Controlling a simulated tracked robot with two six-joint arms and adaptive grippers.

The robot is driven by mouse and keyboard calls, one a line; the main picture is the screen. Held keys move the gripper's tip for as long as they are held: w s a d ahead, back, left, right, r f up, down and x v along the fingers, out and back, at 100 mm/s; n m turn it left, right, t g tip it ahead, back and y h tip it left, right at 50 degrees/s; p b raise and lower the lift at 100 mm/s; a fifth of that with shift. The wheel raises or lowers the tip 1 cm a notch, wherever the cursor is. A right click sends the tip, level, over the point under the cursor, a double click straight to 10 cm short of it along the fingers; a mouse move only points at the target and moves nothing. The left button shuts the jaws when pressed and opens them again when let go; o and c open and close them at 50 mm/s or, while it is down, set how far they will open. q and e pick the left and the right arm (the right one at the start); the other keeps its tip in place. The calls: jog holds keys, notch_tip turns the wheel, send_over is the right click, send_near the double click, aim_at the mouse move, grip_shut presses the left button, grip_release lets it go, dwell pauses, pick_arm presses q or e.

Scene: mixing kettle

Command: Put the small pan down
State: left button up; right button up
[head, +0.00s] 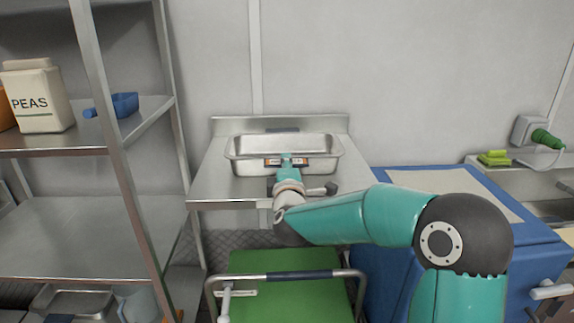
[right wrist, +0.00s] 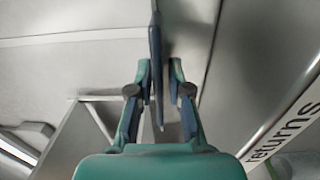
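The small pan (head: 250,147), a shallow rectangular steel pan, is over the steel table (head: 215,180) against the back wall. It looks level. I cannot tell whether its bottom touches the tabletop. My right gripper (head: 286,160) is at the middle of the pan's near side. In the right wrist view my right gripper's fingers (right wrist: 160,75) close from both sides on a thin blue-grey piece (right wrist: 156,45), which appears to be the pan's handle. My arm hides part of the table's front. My left gripper is not in view.
A metal shelf (head: 60,137) with a PEAS container (head: 38,98) and a blue scoop (head: 124,104) stands left. A green-topped cart (head: 285,265) is in front, a blue cabinet (head: 380,270) right. Bare tabletop shows on both sides of the pan.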

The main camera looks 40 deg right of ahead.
jog(key=shift+o, duration=0.7)
jog(key=shift+r, duration=0.2)
jog(key=shift+s+a+f, duration=0.1)
jog(key=shift+s+a, duration=0.15)
jog(key=b+v, duration=0.1)
jog(key=v, duration=1)
jog(key=shift+b, duration=0.4)
jog(key=shift+s+f, duration=0.1)
jog(key=shift+s, duration=0.05)
